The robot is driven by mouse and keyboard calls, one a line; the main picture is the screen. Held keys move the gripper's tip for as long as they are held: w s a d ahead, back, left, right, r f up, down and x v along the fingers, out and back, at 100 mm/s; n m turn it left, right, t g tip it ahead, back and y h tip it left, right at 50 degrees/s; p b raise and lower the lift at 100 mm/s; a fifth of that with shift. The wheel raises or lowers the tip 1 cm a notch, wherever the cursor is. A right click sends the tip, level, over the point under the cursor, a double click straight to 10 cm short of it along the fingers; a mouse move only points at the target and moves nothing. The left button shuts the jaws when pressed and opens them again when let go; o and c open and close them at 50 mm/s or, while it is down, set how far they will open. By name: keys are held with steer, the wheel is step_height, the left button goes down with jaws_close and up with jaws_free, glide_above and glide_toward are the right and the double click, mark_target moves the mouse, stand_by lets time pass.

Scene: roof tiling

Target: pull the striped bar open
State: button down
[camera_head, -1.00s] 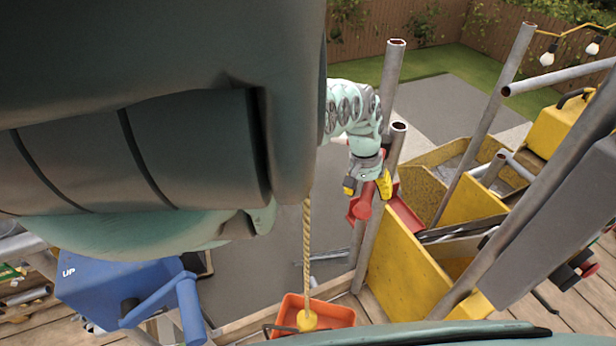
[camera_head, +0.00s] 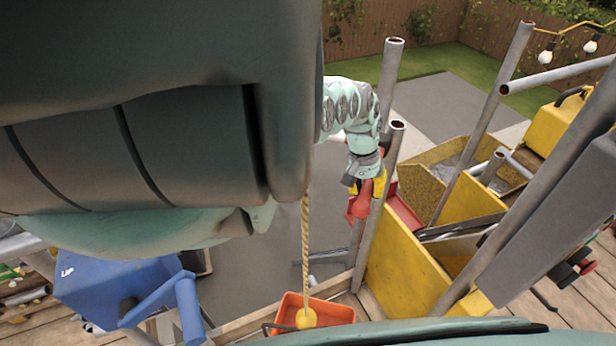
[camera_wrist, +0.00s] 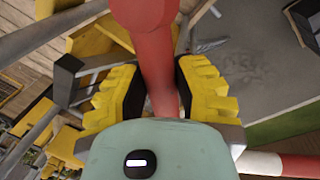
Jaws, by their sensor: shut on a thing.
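My gripper (camera_head: 366,184) hangs down beside the upright grey scaffold tubes, with yellow fingers. In the wrist view, its two yellow-padded fingers (camera_wrist: 158,88) stand on either side of a red rod (camera_wrist: 152,48), part of the bar or its handle, and are shut on it. The rod runs from the top edge down between the fingers. A red and white striped bar (camera_wrist: 270,163) shows at the lower right of the wrist view; how it joins the red rod is hidden. In the head view the red part (camera_head: 359,207) sits just below my gripper.
Grey scaffold tubes (camera_head: 391,70) stand close to my gripper. Yellow panels (camera_head: 403,265) and a yellow bin (camera_head: 430,185) are to the right. An orange-red tray (camera_head: 335,314) with a rope (camera_head: 306,240) above it is below. A blue box (camera_head: 105,285) is at the lower left.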

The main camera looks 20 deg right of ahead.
steer(key=w+a+m+b, duration=0.1)
steer(key=b, duration=0.1)
steer(key=w+a+m+b, duration=0.2)
steer(key=shift+w+a+f, duration=0.1)
steer(key=shift+w, duration=0.2)
steer(key=c, duration=0.9)
jaws_free()
steer(key=shift+o, duration=1.1)
step_height(320, 180, up, 12)
steer(key=w+a, duration=0.1)
steer(key=shift+w, duration=0.35)
steer(key=shift+a+f, duration=0.1)
